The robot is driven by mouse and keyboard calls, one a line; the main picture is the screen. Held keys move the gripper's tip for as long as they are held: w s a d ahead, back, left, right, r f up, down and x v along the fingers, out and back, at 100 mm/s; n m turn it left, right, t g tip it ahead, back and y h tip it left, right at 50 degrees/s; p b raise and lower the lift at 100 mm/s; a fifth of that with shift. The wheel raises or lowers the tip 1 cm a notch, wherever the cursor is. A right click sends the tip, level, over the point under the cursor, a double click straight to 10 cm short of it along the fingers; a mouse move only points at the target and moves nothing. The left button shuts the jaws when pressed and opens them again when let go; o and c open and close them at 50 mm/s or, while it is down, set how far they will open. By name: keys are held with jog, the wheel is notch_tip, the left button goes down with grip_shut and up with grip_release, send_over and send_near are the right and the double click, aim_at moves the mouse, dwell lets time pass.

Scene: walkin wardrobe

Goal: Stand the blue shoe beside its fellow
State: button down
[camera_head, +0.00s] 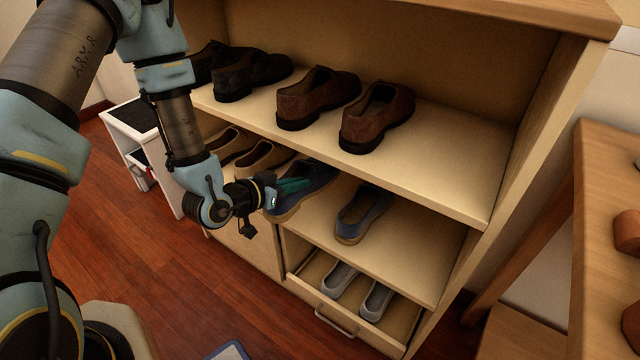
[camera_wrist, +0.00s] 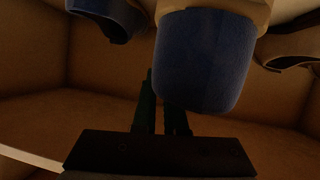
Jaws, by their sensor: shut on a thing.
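One blue shoe (camera_head: 318,179) with a tan sole is at the front of the middle shelf (camera_head: 420,240) in the head view. My gripper (camera_head: 296,186) is shut on it from the left. In the wrist view the blue shoe (camera_wrist: 203,62) is large, just beyond my gripper's dark green fingers (camera_wrist: 163,112); the exact grip contact is hard to see. Its fellow (camera_head: 364,212), a matching blue shoe, stands to the right on the same shelf, with a gap between them. I cannot tell whether the held shoe touches the shelf.
Tan shoes (camera_head: 262,158) stand left of the held shoe on the middle shelf. The upper shelf (camera_head: 440,175) overhangs, carrying black and brown shoes. Below, an open drawer (camera_head: 325,309) holds grey shoes. Bare shelf lies right of the fellow. A wooden table (camera_head: 605,200) stands at right.

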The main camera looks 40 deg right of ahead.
aim_at(318, 166)
jog(key=d, duration=0.2)
jog(key=w+d, duration=0.1)
jog(key=d, duration=0.2)
jog(key=w+d, duration=0.1)
jog(key=d, duration=0.2)
jog(key=shift+r, duration=0.1)
jog(key=shift+w+d+f, duration=0.1)
jog(key=shift+d+f, duration=0.05)
jog(key=shift+f, duration=0.45)
jog(key=shift+w+d+f, duration=0.1)
jog(key=shift+d+f, duration=0.05)
jog(key=shift+f, duration=0.4)
jog(key=shift+d+f, duration=0.2)
jog(key=shift+f, duration=2.25)
jog(key=c, duration=1)
grip_release()
jog(key=shift+a, duration=0.15)
